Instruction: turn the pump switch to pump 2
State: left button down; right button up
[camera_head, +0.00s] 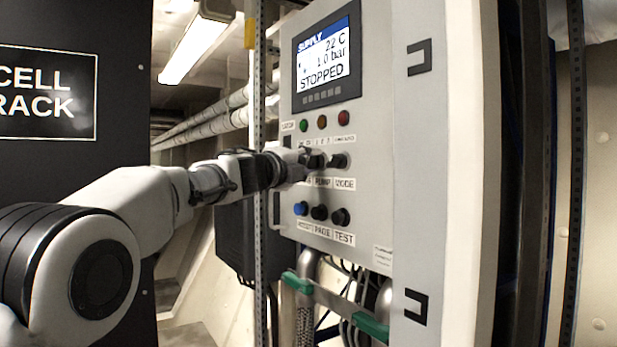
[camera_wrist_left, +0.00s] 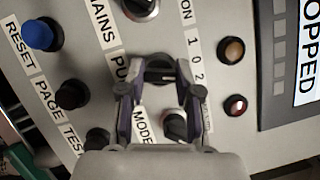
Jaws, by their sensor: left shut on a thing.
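The pump switch (camera_head: 315,161) is a dark knob in the middle row of the grey control panel (camera_head: 372,110). In the left wrist view the pump switch (camera_wrist_left: 158,70) sits between my left gripper's fingers, below the 1 0 2 scale (camera_wrist_left: 196,58). My left gripper (camera_wrist_left: 157,88) is shut on it, one finger on each side; in the head view the gripper (camera_head: 303,161) reaches it from the left. Which number the knob points to cannot be told. The screen (camera_head: 327,58) reads SUPPLY, 22 C, 1.0 bar, STOPPED. My right gripper is not in view.
The mode switch (camera_head: 338,161) is close beside the pump switch, and the mains switch (camera_wrist_left: 141,7) is on its other side. RESET (camera_head: 301,208), PAGE (camera_head: 320,212) and TEST (camera_head: 341,217) buttons sit below. A perforated metal post (camera_head: 259,80) stands left of the panel.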

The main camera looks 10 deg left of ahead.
pick_arm(q)
jog(key=m+b, duration=0.1)
jog(key=m, duration=0.1)
jog(key=m+h+b, duration=0.1)
jog(key=b, duration=0.1)
jog(key=shift+w+f+m+t, duration=0.1)
jog(key=shift+f+m+t, duration=0.2)
jog(key=shift+f+m, duration=0.1)
jog(key=shift+r+m+h+b, duration=0.1)
jog(key=shift+m+h+b, duration=0.65)
jog(key=shift+m, duration=0.55)
jog(key=c, duration=0.8)
grip_release()
jog(key=shift+r, duration=0.1)
jog(key=v, duration=1.2)
jog(key=shift+w+d, duration=0.1)
